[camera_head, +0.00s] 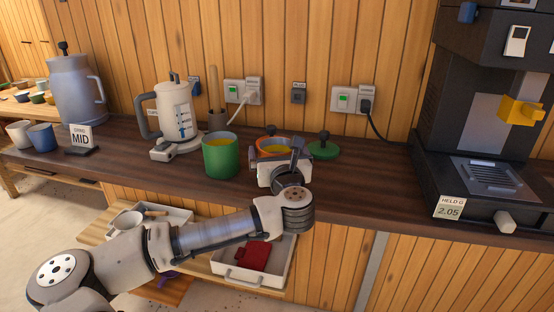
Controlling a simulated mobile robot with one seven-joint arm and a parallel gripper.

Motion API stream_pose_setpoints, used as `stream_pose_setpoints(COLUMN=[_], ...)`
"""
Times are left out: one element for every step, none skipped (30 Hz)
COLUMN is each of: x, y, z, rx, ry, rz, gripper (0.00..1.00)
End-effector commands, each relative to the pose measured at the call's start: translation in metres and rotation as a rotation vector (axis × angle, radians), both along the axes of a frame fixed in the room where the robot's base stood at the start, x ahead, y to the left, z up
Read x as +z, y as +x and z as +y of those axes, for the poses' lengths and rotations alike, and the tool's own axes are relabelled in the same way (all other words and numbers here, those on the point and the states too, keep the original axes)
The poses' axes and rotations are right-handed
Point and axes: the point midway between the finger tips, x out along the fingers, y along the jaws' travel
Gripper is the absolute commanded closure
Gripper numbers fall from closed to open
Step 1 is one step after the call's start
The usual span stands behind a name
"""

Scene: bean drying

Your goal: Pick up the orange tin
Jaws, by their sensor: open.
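An orange tin (267,144) stands open on the dark counter, right of the green tin. Its rim and yellowish contents show; its lower body is hidden behind my gripper. My gripper (282,160) is open, directly in front of the tin as the camera sees it. I cannot tell whether its fingers are around the tin or touch it.
A green tin (220,157) stands close left, a green lid with a dark knob (323,149) close right. A white kettle (172,110) is further left, a dark machine (480,150) at right. Counter (375,178) between lid and machine is clear. A white tray (278,275) sits below.

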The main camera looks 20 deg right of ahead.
Motion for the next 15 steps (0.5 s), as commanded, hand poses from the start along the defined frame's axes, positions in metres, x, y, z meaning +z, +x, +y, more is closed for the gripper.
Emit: stream_pose_setpoints(x=[0.0030, 0.0027, 0.0022, 0.0018, 0.0015, 0.0010, 0.0007, 0.0004, 0.0003, 0.0003, 0.0003, 0.0003, 0.0003, 0.0003, 0.0003], y=[0.0069, 0.0097, 0.0126, 0.0144, 0.0155, 0.0161, 0.0163, 0.0162, 0.0161, 0.0160, 0.0160, 0.0159, 0.0159, 0.0158, 0.0158], z=[-0.0014, -0.0022, -0.0026, -0.0027, -0.0029, -0.0031, -0.0031, -0.0031, -0.0032, -0.0032, -0.0032, -0.0030, -0.0030, -0.0030, -0.0030], rx=[0.001, 0.000, 0.000, 0.001, 0.001, 0.000, 0.000, 0.000, -0.001, -0.001, 0.000, 0.000, 0.000, 0.000, 0.000], ry=[0.000, 0.000, 0.000, 0.000, 0.000, 0.000, 0.000, 0.000, 0.000, 0.000, 0.000, -0.001, -0.001, -0.001, -0.001], rz=[0.000, 0.000, -0.001, -0.001, -0.001, -0.002, -0.002, -0.002, -0.002, -0.002, -0.002, -0.001, -0.001, -0.001, -0.001], gripper=[0.00, 0.00, 0.00, 0.00, 0.00, 0.00, 0.00, 0.00, 0.00, 0.00, 0.00, 0.03, 0.07, 0.10, 0.16])
